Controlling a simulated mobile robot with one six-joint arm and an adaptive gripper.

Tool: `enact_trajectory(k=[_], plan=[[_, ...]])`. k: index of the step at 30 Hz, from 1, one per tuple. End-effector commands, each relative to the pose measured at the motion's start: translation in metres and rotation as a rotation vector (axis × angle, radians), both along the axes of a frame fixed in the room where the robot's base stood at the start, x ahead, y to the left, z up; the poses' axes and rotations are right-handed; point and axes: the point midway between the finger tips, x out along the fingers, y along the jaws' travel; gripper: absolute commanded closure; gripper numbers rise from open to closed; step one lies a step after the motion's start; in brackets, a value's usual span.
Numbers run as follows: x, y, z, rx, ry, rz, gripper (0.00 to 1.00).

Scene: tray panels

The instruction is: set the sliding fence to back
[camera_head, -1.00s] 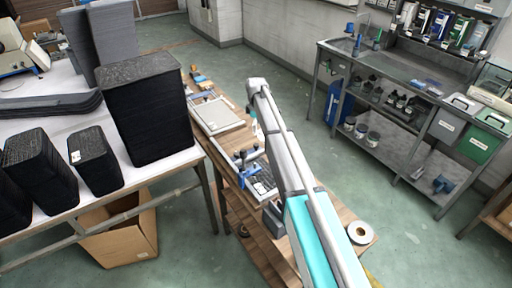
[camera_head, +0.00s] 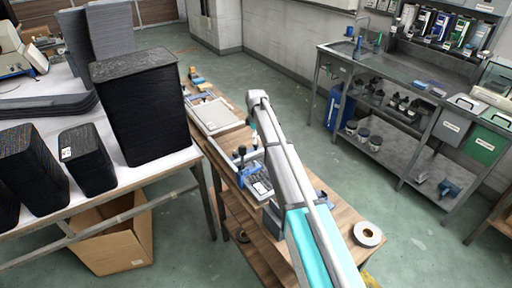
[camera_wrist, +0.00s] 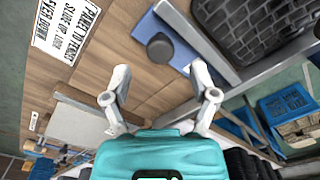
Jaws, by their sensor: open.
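In the wrist view, my gripper (camera_wrist: 160,72) has its two grey fingers spread wide with nothing between them. A dark round knob (camera_wrist: 160,47) on a blue plate (camera_wrist: 178,50) lies just beyond the fingertips, apart from them. A pale metal bar (camera_wrist: 190,27) runs along the plate beside a dark ribbed tray (camera_wrist: 240,25); I cannot tell for certain whether this bar is the sliding fence. In the head view, the blue fixture (camera_head: 243,169) with dark knobs stands on the narrow wooden bench, partly hidden by my arm. My gripper is hard to make out there.
A printed label (camera_wrist: 64,28) lies on the wood in the wrist view. A pale flat panel (camera_head: 215,115) lies farther back on the bench. A tape roll (camera_head: 367,234) sits near its front. Tall black stacks (camera_head: 143,108) stand on the white table at left.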

Motion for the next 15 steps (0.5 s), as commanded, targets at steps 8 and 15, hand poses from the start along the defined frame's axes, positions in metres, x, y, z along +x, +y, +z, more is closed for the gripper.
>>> enact_trajectory(k=[8,15], plan=[[0.000,0.000,-0.024,0.000,0.000,0.000,0.24],[0.000,0.000,-0.033,0.000,0.000,0.000,0.24]])
